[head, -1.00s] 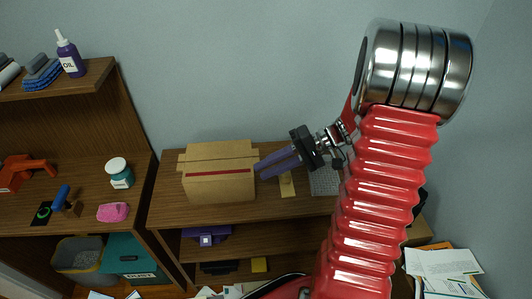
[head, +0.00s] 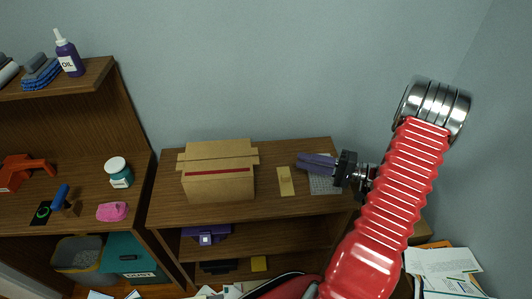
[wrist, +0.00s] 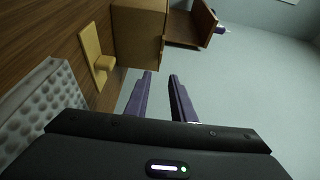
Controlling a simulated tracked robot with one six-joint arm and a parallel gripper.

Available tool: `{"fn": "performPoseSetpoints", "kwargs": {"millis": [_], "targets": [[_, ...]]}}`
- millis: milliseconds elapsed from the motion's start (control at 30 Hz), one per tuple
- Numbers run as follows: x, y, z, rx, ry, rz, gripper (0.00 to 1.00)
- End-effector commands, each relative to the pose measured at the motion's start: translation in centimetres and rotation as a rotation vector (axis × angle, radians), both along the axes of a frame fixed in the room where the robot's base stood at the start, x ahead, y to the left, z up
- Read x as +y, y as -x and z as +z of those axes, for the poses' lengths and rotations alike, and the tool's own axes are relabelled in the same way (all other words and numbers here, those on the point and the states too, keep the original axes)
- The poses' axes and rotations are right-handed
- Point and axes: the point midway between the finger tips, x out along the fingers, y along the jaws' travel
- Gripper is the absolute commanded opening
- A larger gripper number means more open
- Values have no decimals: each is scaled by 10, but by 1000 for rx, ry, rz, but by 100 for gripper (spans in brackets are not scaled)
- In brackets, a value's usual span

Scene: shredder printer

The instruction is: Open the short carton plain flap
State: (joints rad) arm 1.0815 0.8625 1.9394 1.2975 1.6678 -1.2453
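The cardboard carton (head: 218,187) stands on the wooden desk in the head view, with a red strip along its top front edge. A wide panel rises at its back, and small flaps stick out at its left (head: 181,160) and right (head: 256,156) sides. I cannot tell which flap is the plain one. My gripper (head: 299,163) is right of the carton, apart from it. Its purple fingers (wrist: 160,74) are spread and empty.
A tan plate with a small block (head: 285,181) lies on the desk right of the carton. A grey bumpy pad (head: 323,185) lies below my gripper. Left shelves hold a white-and-teal jar (head: 119,173) and a pink item (head: 112,211). The wall is behind.

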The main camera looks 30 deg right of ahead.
Motion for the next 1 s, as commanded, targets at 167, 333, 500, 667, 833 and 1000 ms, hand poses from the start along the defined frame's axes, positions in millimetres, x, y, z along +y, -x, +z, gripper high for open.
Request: {"fn": "performPoseSetpoints", "kwargs": {"millis": [167, 333, 500, 667, 833, 1000], "targets": [[1, 0, 0, 1, 1, 1, 22], [6, -6, 0, 2, 1, 3, 22], [21, -20, 0, 1, 0, 5, 22], [38, -36, 0, 2, 1, 6, 22], [55, -54, 0, 1, 0, 5, 22], [73, -72, 0, 2, 1, 5, 22]]}}
